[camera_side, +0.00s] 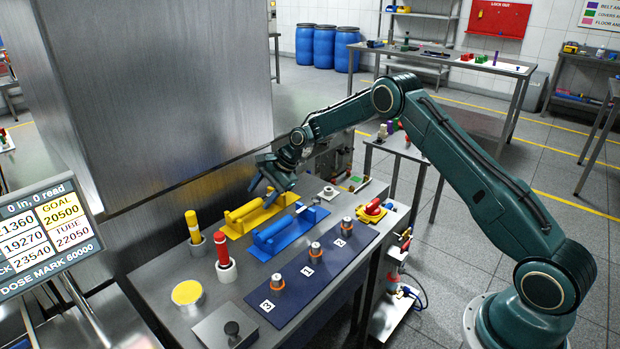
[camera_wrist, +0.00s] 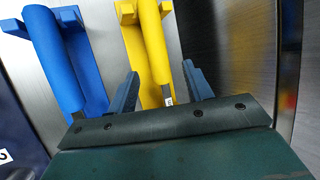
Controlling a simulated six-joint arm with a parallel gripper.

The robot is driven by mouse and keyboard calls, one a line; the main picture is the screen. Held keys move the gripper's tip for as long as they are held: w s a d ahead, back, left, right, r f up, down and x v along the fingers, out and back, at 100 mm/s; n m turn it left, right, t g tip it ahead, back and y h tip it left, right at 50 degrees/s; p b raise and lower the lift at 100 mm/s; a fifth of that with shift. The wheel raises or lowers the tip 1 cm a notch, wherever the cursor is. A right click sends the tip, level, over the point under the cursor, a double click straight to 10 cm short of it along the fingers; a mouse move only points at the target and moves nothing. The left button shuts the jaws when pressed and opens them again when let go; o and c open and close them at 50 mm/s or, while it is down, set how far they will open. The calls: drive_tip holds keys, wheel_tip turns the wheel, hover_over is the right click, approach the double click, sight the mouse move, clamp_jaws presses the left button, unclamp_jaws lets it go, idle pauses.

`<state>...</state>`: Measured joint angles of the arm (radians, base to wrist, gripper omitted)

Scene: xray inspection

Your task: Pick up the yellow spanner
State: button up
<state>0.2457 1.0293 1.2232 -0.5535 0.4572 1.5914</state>
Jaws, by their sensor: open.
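The yellow spanner, with a thick yellow handle (camera_side: 247,211), lies on a yellow rest (camera_side: 233,229) on the steel bench. In the wrist view its handle (camera_wrist: 149,45) runs down between my fingers, with a small metal end showing near the gripper body. My gripper (camera_side: 262,190) is open and empty, close over the far right end of the spanner. In the wrist view my two fingers (camera_wrist: 160,70) stand on either side of the handle, apart from each other. I cannot tell how high they are above it.
A blue spanner (camera_side: 274,231) on a blue rest lies beside it, also in the wrist view (camera_wrist: 55,50). Yellow (camera_side: 194,228) and red (camera_side: 222,249) upright cylinders stand nearby. A numbered dark blue mat (camera_side: 320,280) lies in front. A tall steel wall (camera_side: 160,90) stands behind.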

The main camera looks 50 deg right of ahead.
sight(255, 202)
drive_tip(key=shift+x, duration=1.55)
clamp_jaws()
